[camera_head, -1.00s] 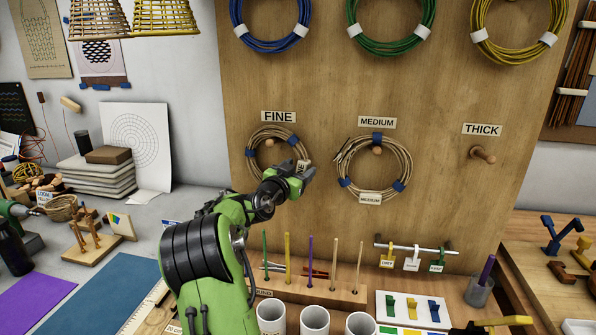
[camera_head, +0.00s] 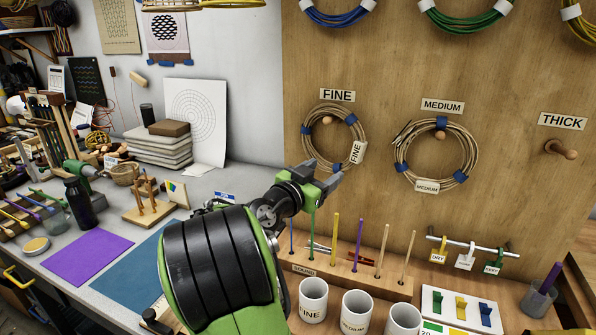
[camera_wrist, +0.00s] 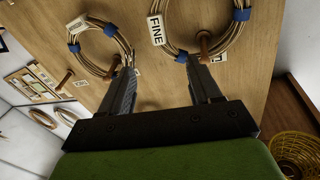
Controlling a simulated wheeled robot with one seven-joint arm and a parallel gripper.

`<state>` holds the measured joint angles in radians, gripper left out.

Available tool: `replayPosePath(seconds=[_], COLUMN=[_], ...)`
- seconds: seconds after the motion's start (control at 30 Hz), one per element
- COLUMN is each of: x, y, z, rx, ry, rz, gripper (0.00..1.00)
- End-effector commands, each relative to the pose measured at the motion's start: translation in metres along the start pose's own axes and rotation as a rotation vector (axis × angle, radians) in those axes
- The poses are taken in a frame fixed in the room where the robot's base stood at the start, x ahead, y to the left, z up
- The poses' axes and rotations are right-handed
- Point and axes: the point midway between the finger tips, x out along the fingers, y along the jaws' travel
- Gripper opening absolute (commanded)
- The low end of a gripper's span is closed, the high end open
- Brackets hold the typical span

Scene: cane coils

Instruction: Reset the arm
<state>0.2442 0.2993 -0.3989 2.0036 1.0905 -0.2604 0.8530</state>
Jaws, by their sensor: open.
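My gripper (camera_head: 329,178) is in front of the pegboard panel, just below the fine coil, with its jaws open and nothing visible between them. In the wrist view its two fingers (camera_wrist: 160,85) stand apart and point towards the panel. The fine cane coil (camera_head: 309,130) hangs on a peg under the FINE sign, with blue ties and a FINE tag. It also shows in the wrist view (camera_wrist: 238,35). The medium cane coil (camera_head: 471,155) hangs on the peg under the MEDIUM sign. The peg under THICK (camera_head: 562,149) is bare.
Below the panel are a wooden rack (camera_head: 350,277) of coloured sticks, white cups (camera_head: 313,300) and a small rail with tags (camera_head: 470,245). A grey worktop (camera_head: 110,215) with mats and tools lies at left. Open air lies in front of the panel.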

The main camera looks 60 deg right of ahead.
Motion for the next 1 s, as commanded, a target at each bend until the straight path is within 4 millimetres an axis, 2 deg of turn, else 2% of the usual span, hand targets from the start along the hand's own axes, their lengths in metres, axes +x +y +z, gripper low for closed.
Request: replayPosePath(seconds=[0.37, 0.47, 0.57, 0.6, 0.67, 0.7, 0.73, 0.8, 0.9, 1.0], x=[-0.002, -0.021, -0.080, -0.115, -0.169, -0.204, -0.230, -0.289, -0.357, -0.396], y=[-0.001, -0.005, -0.019, -0.024, -0.027, -0.024, -0.020, -0.003, 0.035, 0.072], z=[0.000, 0.011, 0.034, 0.042, 0.050, 0.052, 0.052, 0.051, 0.047, 0.046], rx=[0.002, 0.006, -0.048, -0.102, -0.198, -0.271, -0.329, -0.483, -0.714, -0.904], ry=[-0.014, -0.163, -0.470, -0.595, -0.744, -0.822, -0.870, -0.951, -0.991, -0.973], rz=[-0.003, -0.046, -0.204, -0.305, -0.464, -0.575, -0.661, -0.869, -1.142, -1.334], gripper=[0.63, 0.63, 0.63, 0.63, 0.63, 0.63, 0.63, 0.63, 0.63, 0.63])
